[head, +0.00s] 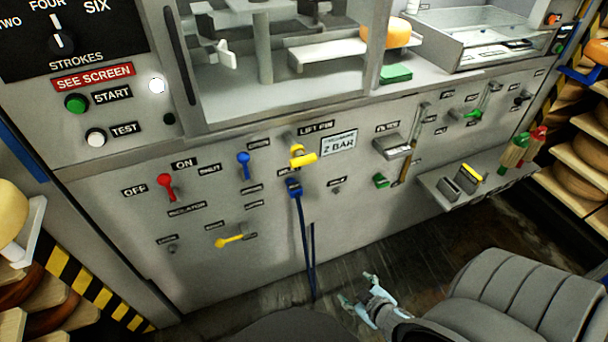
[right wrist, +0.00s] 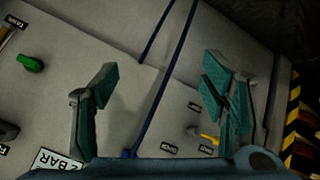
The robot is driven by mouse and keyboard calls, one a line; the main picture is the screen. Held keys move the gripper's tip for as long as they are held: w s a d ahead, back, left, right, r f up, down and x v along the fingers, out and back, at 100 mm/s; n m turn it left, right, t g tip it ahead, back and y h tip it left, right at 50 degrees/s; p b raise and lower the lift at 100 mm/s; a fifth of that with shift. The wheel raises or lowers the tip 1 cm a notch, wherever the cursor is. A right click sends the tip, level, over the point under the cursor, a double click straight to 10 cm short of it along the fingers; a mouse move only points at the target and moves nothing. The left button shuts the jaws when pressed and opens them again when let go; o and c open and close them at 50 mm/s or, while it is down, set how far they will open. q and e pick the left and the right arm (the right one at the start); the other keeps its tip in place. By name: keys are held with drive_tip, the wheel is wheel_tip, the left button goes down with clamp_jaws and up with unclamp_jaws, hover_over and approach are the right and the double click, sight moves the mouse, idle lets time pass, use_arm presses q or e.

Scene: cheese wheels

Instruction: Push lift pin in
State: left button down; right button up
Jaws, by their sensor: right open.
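The lift pin (head: 303,158) is a yellow handle on the grey panel, just below the LIFT PIN label (head: 316,127) in the head view. It appears to stick out from the panel. I cannot tell how deep it sits. My right gripper (head: 358,290) is open and empty, below and to the right of the pin, low over the dark floor in the head view. In the right wrist view its two teal-padded fingers (right wrist: 158,75) are spread apart with the panel behind them. The pin cannot be made out there. My left gripper is not in view.
A blue plug (head: 294,188) with hanging blue cords is just under the pin. A blue lever (head: 243,164), red lever (head: 166,186) and lower yellow lever (head: 230,240) are to the left. A small shelf (head: 432,184) juts out at the right. Space before the panel is clear.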

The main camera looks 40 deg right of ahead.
drive_tip(key=w+a+r+t+b, duration=0.15)
drive_tip(key=w+r+t, duration=0.25)
drive_tip(key=w+r, duration=0.5)
drive_tip(key=m+t+h, duration=0.1)
drive_tip(key=m+t, duration=0.4)
approach(304, 159)
drive_tip(key=p+x, duration=0.3)
drive_tip(key=x, duration=0.7)
drive_tip(key=shift+w, duration=0.3)
